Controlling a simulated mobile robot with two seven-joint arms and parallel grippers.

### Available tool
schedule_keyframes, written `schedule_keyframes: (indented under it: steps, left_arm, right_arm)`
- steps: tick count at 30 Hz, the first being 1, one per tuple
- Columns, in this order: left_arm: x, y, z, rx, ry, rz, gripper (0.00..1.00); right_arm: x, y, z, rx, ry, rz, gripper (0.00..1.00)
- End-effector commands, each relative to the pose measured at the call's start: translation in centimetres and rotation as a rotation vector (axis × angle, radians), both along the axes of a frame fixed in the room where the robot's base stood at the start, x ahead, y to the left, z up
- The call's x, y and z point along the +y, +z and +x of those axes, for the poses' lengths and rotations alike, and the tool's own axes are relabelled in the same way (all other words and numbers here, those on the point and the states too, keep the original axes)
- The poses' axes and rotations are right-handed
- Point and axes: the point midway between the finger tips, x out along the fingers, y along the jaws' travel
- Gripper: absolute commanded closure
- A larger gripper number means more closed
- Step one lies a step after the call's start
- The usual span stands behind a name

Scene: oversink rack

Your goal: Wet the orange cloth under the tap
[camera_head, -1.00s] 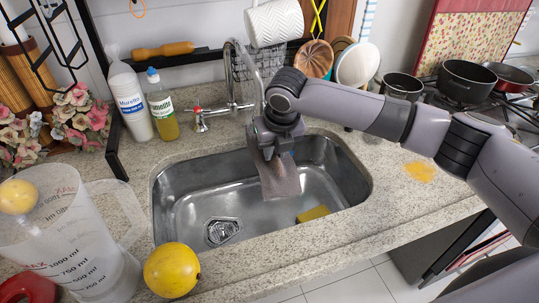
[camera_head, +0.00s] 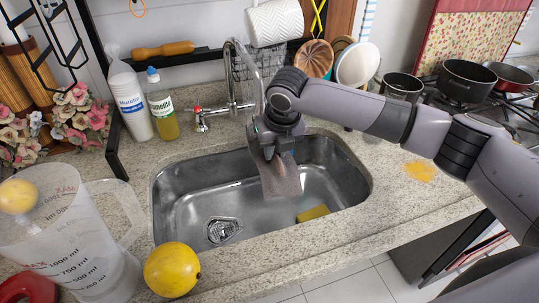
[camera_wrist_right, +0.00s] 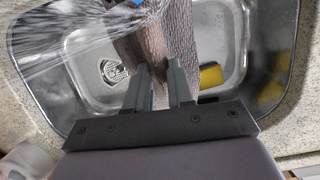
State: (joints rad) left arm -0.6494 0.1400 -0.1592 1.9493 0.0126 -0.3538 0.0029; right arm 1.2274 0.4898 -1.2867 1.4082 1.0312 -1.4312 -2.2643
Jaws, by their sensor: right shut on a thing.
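A brownish-grey cloth (camera_head: 281,180) hangs over the sink; it does not look orange. My right gripper (camera_head: 272,150) is shut on its upper part, below the bent tap (camera_head: 230,80). In the right wrist view the cloth (camera_wrist_right: 183,45) hangs at the closed fingers (camera_wrist_right: 160,80), and streaks of water (camera_wrist_right: 70,35) spray at the upper left, beside and onto the cloth. The tap's red-marked handle (camera_head: 199,118) stands left of the spout. A flat orange patch (camera_head: 420,171) lies on the counter at right; I cannot tell what it is. My left gripper is not in view.
The steel sink (camera_head: 185,205) holds a yellow sponge (camera_head: 313,213) at its right. A clear measuring jug (camera_head: 75,240) and a yellow fruit (camera_head: 172,269) stand at the front left. Bottles (camera_head: 162,108) stand behind the sink, pots (camera_head: 467,80) at right.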

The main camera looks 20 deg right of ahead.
Motion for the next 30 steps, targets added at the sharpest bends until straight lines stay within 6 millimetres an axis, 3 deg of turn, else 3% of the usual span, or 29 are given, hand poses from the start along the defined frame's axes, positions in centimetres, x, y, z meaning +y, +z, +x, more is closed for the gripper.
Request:
schedule_keyframes:
  steps: [30]
  left_arm:
    - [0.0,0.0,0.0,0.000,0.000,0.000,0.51]
  right_arm:
    - [-0.3,0.0,-6.5,0.000,-0.001,-0.001,1.00]
